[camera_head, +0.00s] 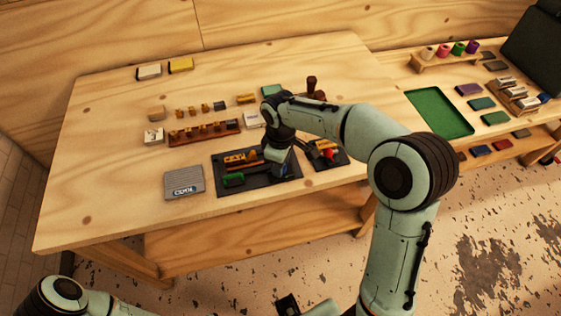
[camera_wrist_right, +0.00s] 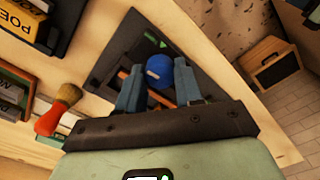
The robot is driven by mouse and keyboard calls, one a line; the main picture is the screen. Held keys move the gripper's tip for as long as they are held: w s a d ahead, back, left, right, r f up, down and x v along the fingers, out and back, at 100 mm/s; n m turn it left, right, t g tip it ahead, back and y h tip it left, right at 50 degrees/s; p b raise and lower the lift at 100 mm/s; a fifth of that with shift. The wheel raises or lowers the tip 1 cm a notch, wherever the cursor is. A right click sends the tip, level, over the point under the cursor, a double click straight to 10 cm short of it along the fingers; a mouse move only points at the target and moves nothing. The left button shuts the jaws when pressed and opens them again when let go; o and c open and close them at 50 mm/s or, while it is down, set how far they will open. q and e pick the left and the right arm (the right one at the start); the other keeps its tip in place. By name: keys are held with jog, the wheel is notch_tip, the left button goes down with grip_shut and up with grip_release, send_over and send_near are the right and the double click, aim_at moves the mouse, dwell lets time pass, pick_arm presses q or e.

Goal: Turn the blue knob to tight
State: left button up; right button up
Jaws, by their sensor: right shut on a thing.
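The blue knob (camera_wrist_right: 158,66) is round and shows between the fingertips of my right gripper (camera_wrist_right: 158,78) in the right wrist view. The fingers are closed on it, one on each side. The knob belongs to a dark board (camera_wrist_right: 108,65) below the gripper. In the head view my right gripper (camera_head: 279,166) points down at the right part of the dark board (camera_head: 255,192) near the table's front edge. My gripper and wrist mostly hide the knob there, and I cannot read any tight mark. Part of my left arm shows at the lower left, but its gripper is not seen.
A grey box with a label (camera_head: 184,182) lies left of the board. A smaller dark board (camera_head: 325,155) with a red part is close on the right. A wooden rack (camera_head: 205,133) stands behind. A brush (camera_wrist_right: 58,108) is left of the gripper in the wrist view.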

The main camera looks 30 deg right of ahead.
jog(key=m, duration=0.6)
pick_arm(q)
jog(key=shift+r, duration=0.1)
pick_arm(e)
jog(key=m, duration=0.7)
jog(key=shift+m, duration=0.3)
dwell(0.3)
jog(key=o, duration=1)
jog(key=shift+o, duration=0.2)
jog(key=shift+r, duration=0.1)
pick_arm(q)
jog(key=shift+w+r+p, duration=0.4)
jog(key=shift+r+p, duration=0.1)
jog(key=shift+r, duration=0.1)
jog(key=shift+w+r+p, duration=0.4)
jog(key=shift+r+p, duration=0.1)
jog(key=shift+r, duration=0.1)
pick_arm(e)
notch_tip(320, 180, up, 13)
jog(key=shift+r, duration=0.15)
pick_arm(q)
jog(key=shift+s, duration=0.1)
